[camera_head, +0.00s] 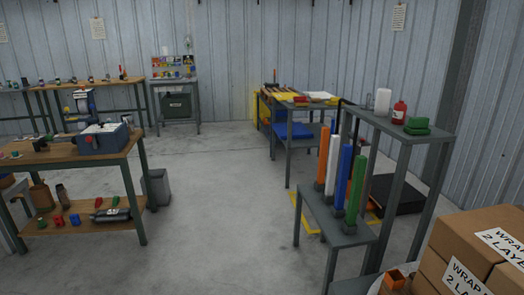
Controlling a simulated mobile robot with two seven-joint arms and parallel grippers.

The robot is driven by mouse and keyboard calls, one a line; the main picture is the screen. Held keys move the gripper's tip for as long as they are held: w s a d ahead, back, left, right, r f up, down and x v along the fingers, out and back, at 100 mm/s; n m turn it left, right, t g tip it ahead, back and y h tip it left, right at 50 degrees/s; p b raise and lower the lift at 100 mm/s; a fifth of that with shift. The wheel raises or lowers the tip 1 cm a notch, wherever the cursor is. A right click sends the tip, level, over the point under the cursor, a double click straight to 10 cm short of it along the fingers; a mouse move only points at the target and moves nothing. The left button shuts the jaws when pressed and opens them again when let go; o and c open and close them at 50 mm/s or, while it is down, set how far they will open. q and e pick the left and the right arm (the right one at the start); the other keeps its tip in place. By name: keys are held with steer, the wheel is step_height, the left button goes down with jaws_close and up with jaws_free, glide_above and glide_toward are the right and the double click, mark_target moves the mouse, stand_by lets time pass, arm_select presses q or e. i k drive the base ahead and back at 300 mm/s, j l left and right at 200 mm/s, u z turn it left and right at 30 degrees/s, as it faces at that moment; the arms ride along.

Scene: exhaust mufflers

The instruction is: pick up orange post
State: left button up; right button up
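An orange post (324,157) stands upright at the far left end of a row of coloured posts on a low grey shelf (318,212). A white post (332,165) is just beside it, then a blue post (344,175) and a green post (355,192) nearer to me. Neither of my grippers shows in the head view.
A taller grey stand (431,134) rises behind the posts, with a red bottle (399,113) and green blocks on top. Cardboard boxes (480,243) fill the lower right. A workbench (70,152) stands at the left. The middle floor (215,205) is clear.

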mark_target(325, 131)
steer(key=i+u, duration=0.25)
steer(key=i, duration=0.9)
steer(key=i+j+z, duration=0.1)
steer(key=i+z, duration=0.2)
steer(key=i, duration=0.2)
steer(key=i+j+z, duration=0.3)
steer(key=i, duration=0.15)
steer(key=i+j+z, duration=0.1)
steer(key=i+z, duration=0.15)
steer(key=z, duration=0.15)
steer(key=i+j+z, duration=0.2)
steer(key=z, duration=0.25)
steer(key=i+j+z, duration=0.2)
steer(key=z, duration=0.2)
steer(key=i+j+z, duration=0.15)
steer(key=j+z, duration=0.3)
steer(key=i+j+z, duration=0.5)
steer(key=i+l, duration=0.05)
steer(key=i, duration=0.05)
